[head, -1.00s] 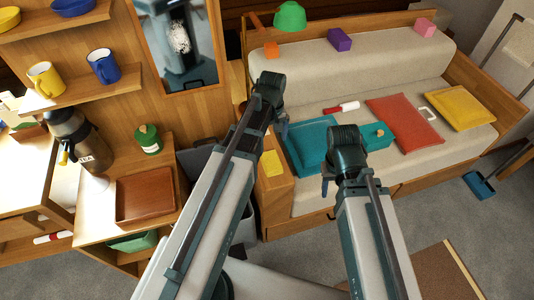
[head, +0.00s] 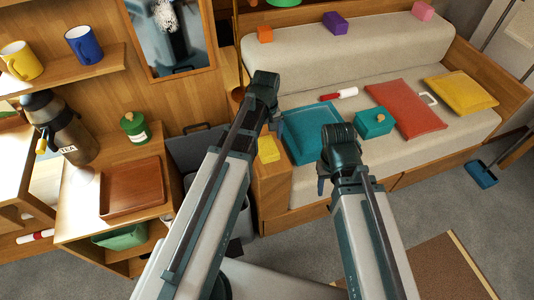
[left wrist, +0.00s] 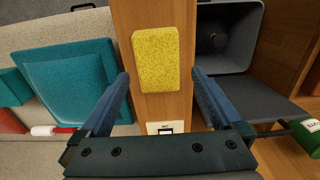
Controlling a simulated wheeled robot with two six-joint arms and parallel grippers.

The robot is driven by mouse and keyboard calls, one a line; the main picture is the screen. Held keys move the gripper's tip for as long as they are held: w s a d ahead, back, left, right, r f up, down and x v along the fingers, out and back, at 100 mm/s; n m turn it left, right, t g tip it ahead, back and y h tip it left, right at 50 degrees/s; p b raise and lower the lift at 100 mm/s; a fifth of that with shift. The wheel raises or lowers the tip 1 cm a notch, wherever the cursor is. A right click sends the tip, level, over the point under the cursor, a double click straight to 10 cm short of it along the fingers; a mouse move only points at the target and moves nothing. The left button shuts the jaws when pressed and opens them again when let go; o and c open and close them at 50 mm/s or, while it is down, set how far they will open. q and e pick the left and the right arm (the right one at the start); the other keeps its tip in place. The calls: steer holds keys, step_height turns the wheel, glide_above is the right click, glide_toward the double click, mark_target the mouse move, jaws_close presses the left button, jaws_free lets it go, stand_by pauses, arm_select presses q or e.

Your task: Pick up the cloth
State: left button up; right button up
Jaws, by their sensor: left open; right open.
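The only cloth-like thing near my grippers is a yellow, speckled, rectangular piece (head: 268,149) lying flat on the wooden sofa arm. I cannot tell whether it is cloth or sponge. In the left wrist view the yellow piece (left wrist: 156,50) lies on the wood, ahead of and between the fingers. My left gripper (left wrist: 160,76) is open and empty, with a finger to either side of the piece in the picture; no contact shows. In the head view my left gripper (head: 273,122) is mostly hidden by its wrist. My right gripper (head: 322,186) is open, in front of the sofa seat.
The sofa holds a teal cushion (head: 312,133), a teal box (head: 374,122), a red cushion (head: 405,108) and a yellow cushion (head: 461,93). A grey bin (left wrist: 226,40) stands beside the sofa arm. A cabinet with a brown tray (head: 132,188) is at left.

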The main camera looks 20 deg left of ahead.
mark_target(267, 145)
arm_select(q)
step_height(267, 145, down, 5)
steer(key=b, duration=0.5)
steer(key=shift+w+d+f, duration=0.1)
steer(key=shift+f, duration=0.05)
steer(key=shift+c, duration=0.3)
steer(key=c, duration=1.2)
steer(key=shift+c, duration=0.2)
steer(key=shift+r, duration=0.3)
